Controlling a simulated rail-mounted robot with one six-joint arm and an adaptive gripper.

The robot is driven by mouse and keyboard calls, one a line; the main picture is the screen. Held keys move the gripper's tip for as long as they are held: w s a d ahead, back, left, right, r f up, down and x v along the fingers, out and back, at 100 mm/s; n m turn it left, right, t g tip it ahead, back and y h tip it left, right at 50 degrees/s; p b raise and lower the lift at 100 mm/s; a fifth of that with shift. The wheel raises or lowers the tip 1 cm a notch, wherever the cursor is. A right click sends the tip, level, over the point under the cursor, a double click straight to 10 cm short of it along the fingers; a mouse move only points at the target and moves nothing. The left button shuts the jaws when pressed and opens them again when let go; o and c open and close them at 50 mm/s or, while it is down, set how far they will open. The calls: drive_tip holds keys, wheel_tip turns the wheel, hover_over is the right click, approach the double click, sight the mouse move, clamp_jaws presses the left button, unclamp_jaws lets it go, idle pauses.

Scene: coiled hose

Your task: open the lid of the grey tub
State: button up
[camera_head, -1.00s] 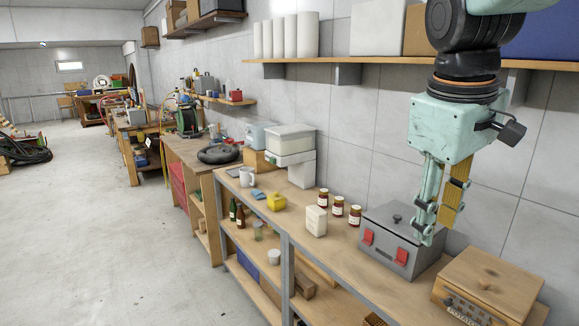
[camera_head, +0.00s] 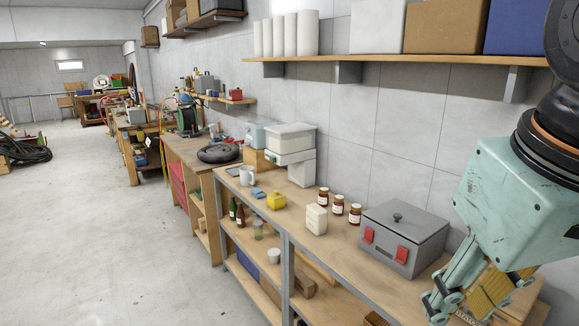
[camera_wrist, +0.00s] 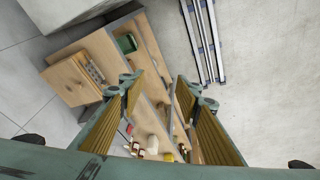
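The grey tub (camera_head: 402,243) is a square box on the workbench top, with a lid, a dark knob on it and two red latches on its front. The lid (camera_head: 396,222) is down on the tub. My gripper (camera_head: 458,303) is at the lower right of the head view, to the right of the tub and apart from it. In the wrist view my gripper (camera_wrist: 160,86) has its two fingers spread wide with nothing between them. I cannot make out the tub clearly in the wrist view, where the left finger covers part of the bench.
A wooden box (camera_head: 526,299) is right of the tub, partly behind my gripper; it also shows in the wrist view (camera_wrist: 72,80). Several jars (camera_head: 339,205) and a cream container (camera_head: 316,220) stand left of the tub. A shelf (camera_head: 400,60) runs along the wall above.

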drive_tip(key=shift+m, duration=0.7)
drive_tip(key=s, duration=0.1)
drive_tip(key=s+f, duration=0.1)
drive_tip(key=s, duration=0.1)
drive_tip(key=s+a+f, duration=0.1)
drive_tip(key=shift+s+a+f, duration=0.1)
drive_tip(key=shift+s, duration=0.2)
